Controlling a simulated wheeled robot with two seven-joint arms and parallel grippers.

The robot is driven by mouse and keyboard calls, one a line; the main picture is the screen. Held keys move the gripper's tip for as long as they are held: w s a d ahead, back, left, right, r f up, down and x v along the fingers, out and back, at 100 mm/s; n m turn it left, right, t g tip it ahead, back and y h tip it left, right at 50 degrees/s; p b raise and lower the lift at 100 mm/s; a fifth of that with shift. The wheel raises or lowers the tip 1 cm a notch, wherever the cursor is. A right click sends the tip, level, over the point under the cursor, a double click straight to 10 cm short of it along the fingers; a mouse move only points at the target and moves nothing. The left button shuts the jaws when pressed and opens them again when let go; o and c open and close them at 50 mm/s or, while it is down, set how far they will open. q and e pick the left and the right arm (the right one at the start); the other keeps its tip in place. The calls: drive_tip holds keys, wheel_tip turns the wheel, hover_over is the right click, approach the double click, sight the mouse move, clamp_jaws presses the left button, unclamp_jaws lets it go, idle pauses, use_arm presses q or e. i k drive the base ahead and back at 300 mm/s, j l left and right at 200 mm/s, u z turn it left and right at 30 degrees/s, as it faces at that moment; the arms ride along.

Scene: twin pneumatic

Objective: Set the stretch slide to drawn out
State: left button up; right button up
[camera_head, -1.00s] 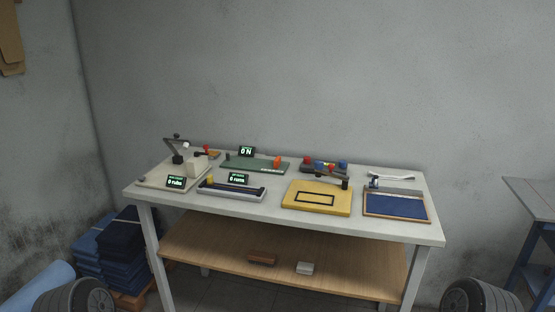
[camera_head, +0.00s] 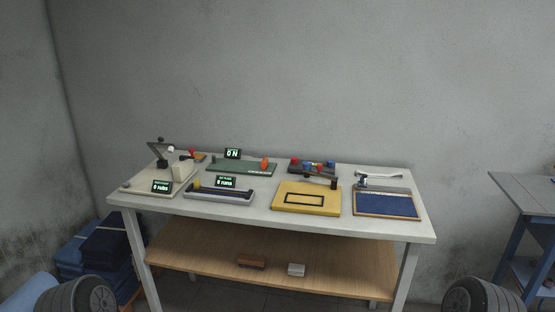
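A green board (camera_head: 240,169) lies at the back of the white table, with an orange knob (camera_head: 265,163) near its right end and a dark post at its left. A small display (camera_head: 232,154) reading "0 N" stands behind it. In front, a grey rail device (camera_head: 220,195) has a dark slot, a yellow knob (camera_head: 196,184) at its left end and a display (camera_head: 226,183). No label shows which of these is the stretch slide. Neither of my grippers is in view.
The table (camera_head: 330,225) also bears a beige device (camera_head: 150,187), a yellow board (camera_head: 306,210), a blue-panelled tray (camera_head: 387,216) and a device with coloured knobs (camera_head: 312,165). Blocks lie on the wooden shelf (camera_head: 340,273). A blue-legged bench (camera_head: 530,187) stands at right.

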sight(265, 162)
drive_tip(key=i+j+z, duration=0.15)
drive_tip(key=j+z, duration=0.2)
drive_tip(key=i+j+z, duration=0.15)
drive_tip(key=j+z, duration=0.5)
drive_tip(key=j, duration=0.2)
drive_tip(key=i, duration=0.05)
